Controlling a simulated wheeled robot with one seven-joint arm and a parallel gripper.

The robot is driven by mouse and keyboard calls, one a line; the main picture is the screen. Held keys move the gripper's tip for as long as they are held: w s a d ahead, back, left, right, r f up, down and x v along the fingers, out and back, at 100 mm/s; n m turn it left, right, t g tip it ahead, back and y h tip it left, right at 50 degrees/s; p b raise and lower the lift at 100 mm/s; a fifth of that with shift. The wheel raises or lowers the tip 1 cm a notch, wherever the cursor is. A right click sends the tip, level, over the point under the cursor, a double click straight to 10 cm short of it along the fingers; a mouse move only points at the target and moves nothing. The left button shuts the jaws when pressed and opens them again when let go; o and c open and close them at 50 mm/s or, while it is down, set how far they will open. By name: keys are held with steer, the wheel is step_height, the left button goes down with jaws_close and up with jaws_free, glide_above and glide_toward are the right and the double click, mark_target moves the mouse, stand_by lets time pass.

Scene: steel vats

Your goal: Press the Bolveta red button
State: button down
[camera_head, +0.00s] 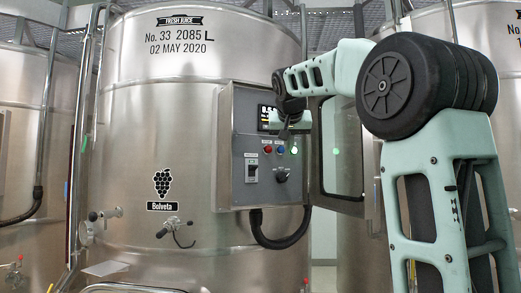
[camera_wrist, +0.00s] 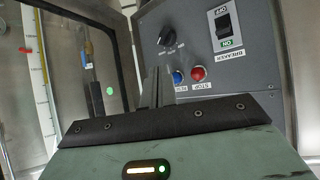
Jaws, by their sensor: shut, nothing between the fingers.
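The Bolveta vat (camera_head: 125,130) is a large steel tank with a grape logo and a grey control box on its front. The red button (camera_head: 267,149) is at the left of a row on the box, beside a blue button (camera_head: 281,149) and a green one (camera_head: 294,149). In the wrist view the red button (camera_wrist: 198,73) is labelled STOP and sits right of the blue button (camera_wrist: 178,77). My gripper (camera_head: 284,134) is in front of the box, above the button row in the picture. Its dark fingers (camera_wrist: 156,74) are shut and empty, left of the blue button. I see no contact with the red button.
The box (camera_head: 240,195) also has a breaker switch (camera_head: 252,168), a rotary knob (camera_head: 282,174) and a display (camera_head: 266,118). Its glazed door (camera_head: 342,150) stands open at the right, close to my arm. A black hose (camera_head: 277,241) hangs below. Other vats (camera_head: 30,150) flank this one.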

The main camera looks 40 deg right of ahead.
mark_target(268, 149)
steer(key=shift+d+r, duration=0.1)
stand_by(0.3)
steer(key=shift+w+d+p, duration=0.45)
steer(key=shift+w+p, duration=0.5)
steer(key=shift+w, duration=0.45)
steer(key=shift+w+d+p, duration=0.4)
steer(key=shift+w+p, duration=0.55)
steer(key=shift+w, duration=0.45)
steer(key=shift+w+d+p, duration=0.45)
steer(key=shift+w+p, duration=0.5)
steer(key=shift+w, duration=0.45)
steer(key=shift+w, duration=0.15)
steer(key=shift+w+d, duration=0.1)
steer(key=shift+w, duration=0.1)
steer(key=shift+w+d+p, duration=0.15)
steer(key=shift+w+p, duration=0.25)
steer(key=shift+p, duration=0.05)
steer(key=shift+s, duration=0.1)
steer(key=shift+s+a+b, duration=0.25)
steer(key=shift+s+b, duration=0.35)
steer(key=shift+s, duration=0.05)
